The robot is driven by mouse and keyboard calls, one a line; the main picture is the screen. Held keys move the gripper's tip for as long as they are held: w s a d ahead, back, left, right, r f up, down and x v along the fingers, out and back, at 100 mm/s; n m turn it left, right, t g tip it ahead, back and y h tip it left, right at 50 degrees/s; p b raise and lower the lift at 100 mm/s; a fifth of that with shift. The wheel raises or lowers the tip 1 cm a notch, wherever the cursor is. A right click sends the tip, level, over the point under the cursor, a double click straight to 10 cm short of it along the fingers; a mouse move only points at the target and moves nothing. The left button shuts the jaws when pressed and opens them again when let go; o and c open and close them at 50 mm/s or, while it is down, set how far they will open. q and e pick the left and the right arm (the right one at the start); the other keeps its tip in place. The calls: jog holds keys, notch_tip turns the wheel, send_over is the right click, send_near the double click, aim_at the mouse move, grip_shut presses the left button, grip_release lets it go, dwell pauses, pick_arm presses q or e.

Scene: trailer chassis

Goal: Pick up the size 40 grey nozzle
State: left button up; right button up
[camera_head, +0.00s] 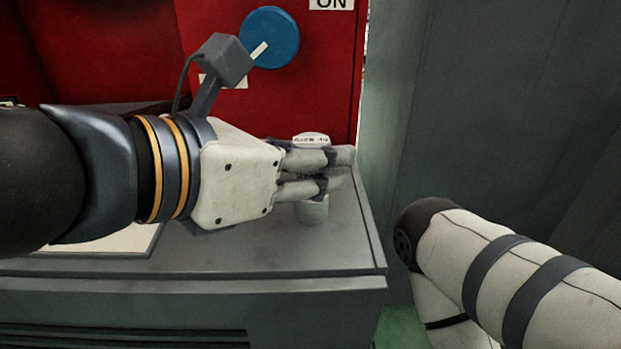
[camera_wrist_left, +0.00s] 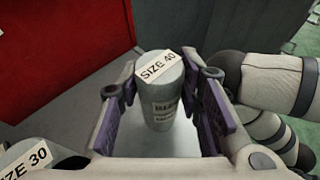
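The size 40 grey nozzle (camera_head: 313,212) stands upright on the grey cabinet top, near its right end. Its "SIZE 40" label shows on top in the left wrist view (camera_wrist_left: 158,68), with another printed label on its side. My left gripper (camera_head: 335,170) reaches in from the left, its fingers level and in front of the nozzle's middle in the head view. In the left wrist view the fingers (camera_wrist_left: 162,112) are apart, one on each side of the nozzle, with a gap on both sides. My right gripper is out of view; only part of that arm shows.
A nozzle labelled "SIZE 30" (camera_wrist_left: 40,160) is partly visible at the wrist view's lower left. A red panel (camera_head: 318,85) with a blue knob (camera_head: 283,30) rises behind the cabinet top (camera_head: 345,245). A grey wall (camera_head: 500,110) stands at the right.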

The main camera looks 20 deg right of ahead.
pick_arm(q)
grip_shut()
